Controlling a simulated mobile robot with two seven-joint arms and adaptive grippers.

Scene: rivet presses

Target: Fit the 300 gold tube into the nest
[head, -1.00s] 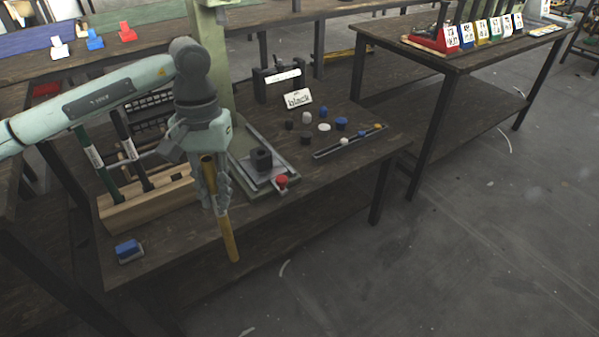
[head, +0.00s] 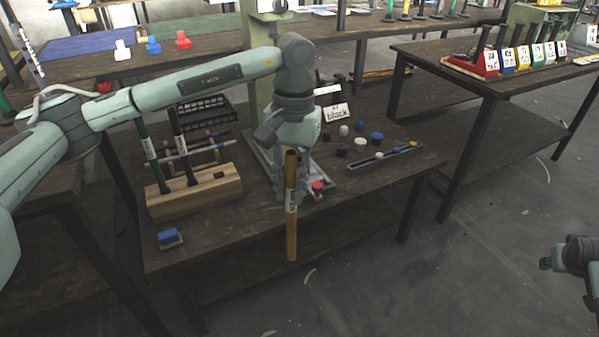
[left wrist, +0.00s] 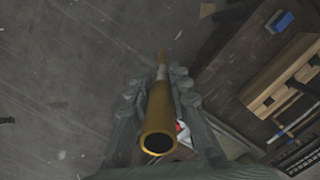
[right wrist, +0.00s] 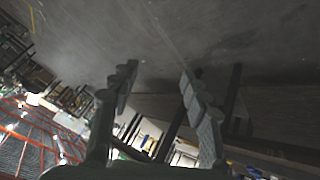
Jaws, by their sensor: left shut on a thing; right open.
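The gold tube (head: 291,240) hangs upright in my left gripper (head: 288,192), in front of the press bench; a pale label shows on it. My left gripper is shut around the tube, whose open end (left wrist: 158,142) faces the camera in the left wrist view. The press base plate (head: 260,163) is behind the gripper, and the tube is apart from it as far as I can tell. The dark nest block is hidden behind my left gripper in the head view. My right gripper (right wrist: 157,80) is open and empty; part of it shows at the right edge of the head view.
A red knob (head: 318,187) sits at the plate's front corner. A wooden block with tools (head: 195,195) and a blue item (head: 170,239) are to the left. Floor in front is clear.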

